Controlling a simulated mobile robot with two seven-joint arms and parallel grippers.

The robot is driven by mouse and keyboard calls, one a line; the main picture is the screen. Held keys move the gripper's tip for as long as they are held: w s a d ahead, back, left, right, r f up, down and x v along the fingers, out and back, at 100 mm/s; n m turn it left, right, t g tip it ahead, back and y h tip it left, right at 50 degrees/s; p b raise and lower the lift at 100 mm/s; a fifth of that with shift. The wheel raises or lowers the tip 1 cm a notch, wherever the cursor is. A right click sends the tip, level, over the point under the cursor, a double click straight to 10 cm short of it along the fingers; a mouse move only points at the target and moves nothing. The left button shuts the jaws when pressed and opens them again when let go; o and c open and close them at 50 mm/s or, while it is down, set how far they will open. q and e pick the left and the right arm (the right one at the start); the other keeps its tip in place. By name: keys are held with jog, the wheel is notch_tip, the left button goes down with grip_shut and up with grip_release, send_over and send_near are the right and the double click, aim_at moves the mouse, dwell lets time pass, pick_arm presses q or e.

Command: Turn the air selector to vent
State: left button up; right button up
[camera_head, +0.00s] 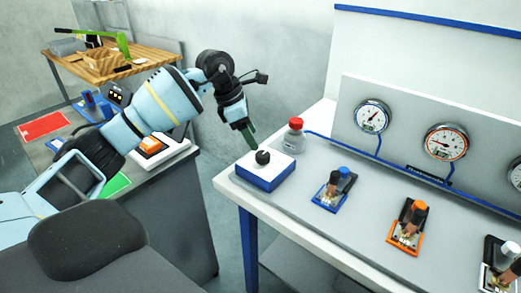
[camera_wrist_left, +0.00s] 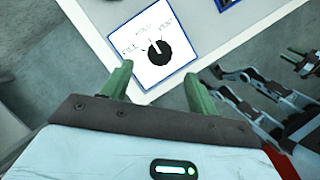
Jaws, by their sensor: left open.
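The air selector (camera_head: 265,175) is a white-topped box with blue sides and a round black knob (camera_head: 263,157), near the left end of the bench. In the left wrist view, the knob (camera_wrist_left: 157,53) has marks around it reading fill, hold and vent; its white pointer line is toward hold, the middle mark. My left gripper (camera_head: 250,138) is just above and behind the knob. Its green fingers are open and empty in the wrist view (camera_wrist_left: 159,70), apart from the knob. What looks like my right gripper (camera_wrist_left: 302,62) shows partly at the wrist view's right edge.
A grey bottle with a red cap (camera_head: 295,137) stands close behind the selector. Blue (camera_head: 332,190) and orange (camera_head: 407,225) valve units sit farther right on the bench. Gauges (camera_head: 372,117) are on the panel behind. Open floor lies left of the bench.

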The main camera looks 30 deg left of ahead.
aim_at(262, 154)
pick_arm(q)
jog(key=x, duration=0.6)
jog(key=shift+w+d+f, duration=0.15)
jog(key=shift+w+f, duration=0.05)
jog(key=shift+f, duration=0.15)
jog(key=c, duration=1)
